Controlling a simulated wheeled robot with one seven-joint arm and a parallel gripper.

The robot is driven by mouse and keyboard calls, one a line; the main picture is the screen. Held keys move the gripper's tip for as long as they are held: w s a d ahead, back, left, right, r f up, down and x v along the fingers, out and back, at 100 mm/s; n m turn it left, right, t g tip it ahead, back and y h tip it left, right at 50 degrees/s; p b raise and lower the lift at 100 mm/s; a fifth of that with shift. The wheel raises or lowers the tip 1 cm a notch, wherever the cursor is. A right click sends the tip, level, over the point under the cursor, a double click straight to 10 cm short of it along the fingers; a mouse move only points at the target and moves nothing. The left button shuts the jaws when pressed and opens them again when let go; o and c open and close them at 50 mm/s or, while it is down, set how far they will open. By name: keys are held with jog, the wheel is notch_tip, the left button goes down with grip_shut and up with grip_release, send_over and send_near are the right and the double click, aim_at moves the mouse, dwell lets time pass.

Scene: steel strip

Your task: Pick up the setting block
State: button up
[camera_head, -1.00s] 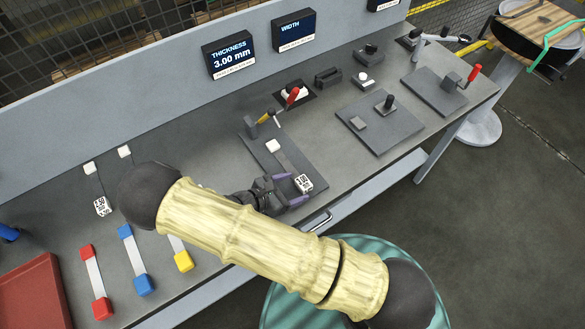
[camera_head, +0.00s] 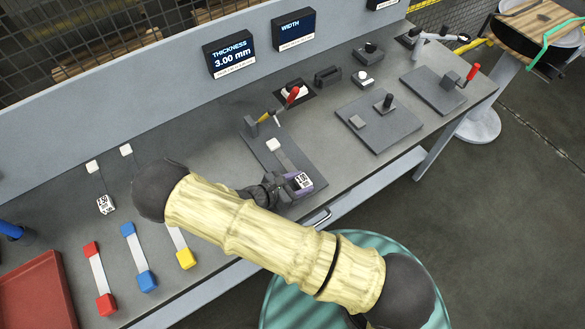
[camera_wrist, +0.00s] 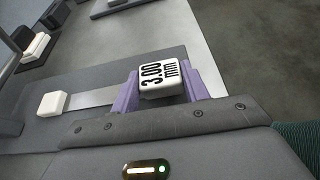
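The white block marked "3.00 mm" (camera_wrist: 158,78) is at the right end of a thin metal strip (camera_wrist: 98,97) on a dark plate (camera_wrist: 60,84). A plain white block (camera_wrist: 53,104) is at the strip's other end. My gripper (camera_wrist: 164,88) has a purple finger on each side of the marked block, very close to it. I cannot tell whether both fingers press on it. In the head view the marked block (camera_head: 304,180) shows between the fingers at the plate's near end; my arm hides part of the bench behind it.
A second strip with a labelled white block (camera_head: 105,204) lies at the left. Red (camera_head: 105,305), blue (camera_head: 146,281) and yellow (camera_head: 186,258) capped strips lie in front of it. A red-handled clamp (camera_head: 293,94) stands behind the plate. A display (camera_head: 229,54) reads 3.00 mm.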

jog(key=c, duration=0.3)
jog(key=shift+c, duration=0.2)
jog(key=shift+r, duration=0.1)
jog(key=shift+r+p, duration=0.4)
jog(key=shift+r, duration=0.05)
notch_tip(320, 180, up, 3)
jog(key=shift+r+p, duration=0.1)
jog(key=shift+p, duration=1.1)
jog(key=s+d+p, duration=0.3)
jog(key=s+d, duration=0.7)
jog(key=s, duration=0.5)
jog(key=shift+f+p, duration=0.35)
jog(key=shift+p, duration=0.05)
